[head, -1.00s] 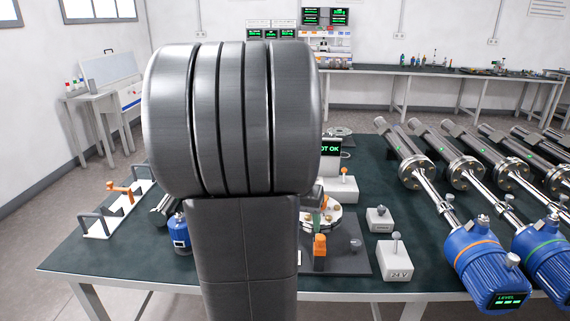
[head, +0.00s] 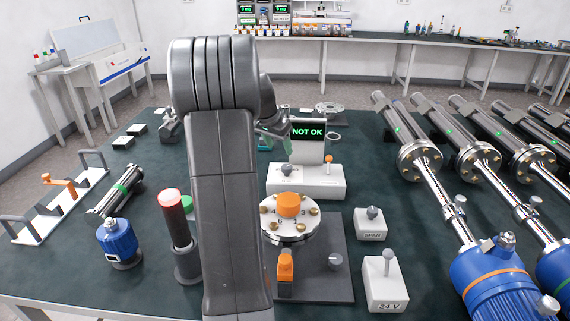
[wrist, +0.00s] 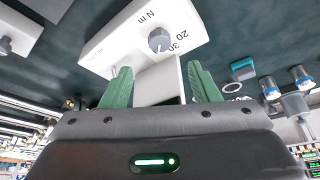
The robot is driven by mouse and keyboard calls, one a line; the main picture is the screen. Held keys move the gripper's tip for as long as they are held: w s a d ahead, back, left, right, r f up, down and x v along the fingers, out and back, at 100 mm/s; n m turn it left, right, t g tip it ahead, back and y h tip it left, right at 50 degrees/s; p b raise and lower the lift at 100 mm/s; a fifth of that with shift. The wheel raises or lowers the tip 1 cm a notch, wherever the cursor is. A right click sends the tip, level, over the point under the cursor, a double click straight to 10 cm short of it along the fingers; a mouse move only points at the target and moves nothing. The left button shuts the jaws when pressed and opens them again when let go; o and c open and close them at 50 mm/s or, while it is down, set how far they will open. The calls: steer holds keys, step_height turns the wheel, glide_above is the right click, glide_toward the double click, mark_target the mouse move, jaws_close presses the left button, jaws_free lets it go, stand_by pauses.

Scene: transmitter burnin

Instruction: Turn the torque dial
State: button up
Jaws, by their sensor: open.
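The torque dial is a small grey knob (wrist: 159,40) on a white box (wrist: 125,35) marked "N m", 20 and 30 in the wrist view. In the head view the white box (head: 305,186) sits mid-bench under a screen (head: 307,132) reading "NOT OK"; the knob (head: 287,170) is small there. My gripper (wrist: 160,86) is open, its green fingers apart, with a white upright part (wrist: 160,80) of the box showing between them. I cannot tell whether they touch it. In the head view my gripper (head: 267,143) is beside the screen, partly hidden by my arm.
A round flange with an orange cap (head: 288,205) stands on a dark plate in front of the box. White SPAN (head: 370,224) and 24 V (head: 386,282) boxes are to its right. Long metal transmitters (head: 430,165) fill the right side. A red-topped cylinder (head: 177,220) stands left of my arm.

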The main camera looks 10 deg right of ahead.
mark_target(287, 167)
steer(key=x, duration=0.9)
steer(key=shift+d+f, duration=0.15)
steer(key=shift+f, duration=0.15)
steer(key=shift+c, duration=0.3)
steer(key=c, duration=0.9)
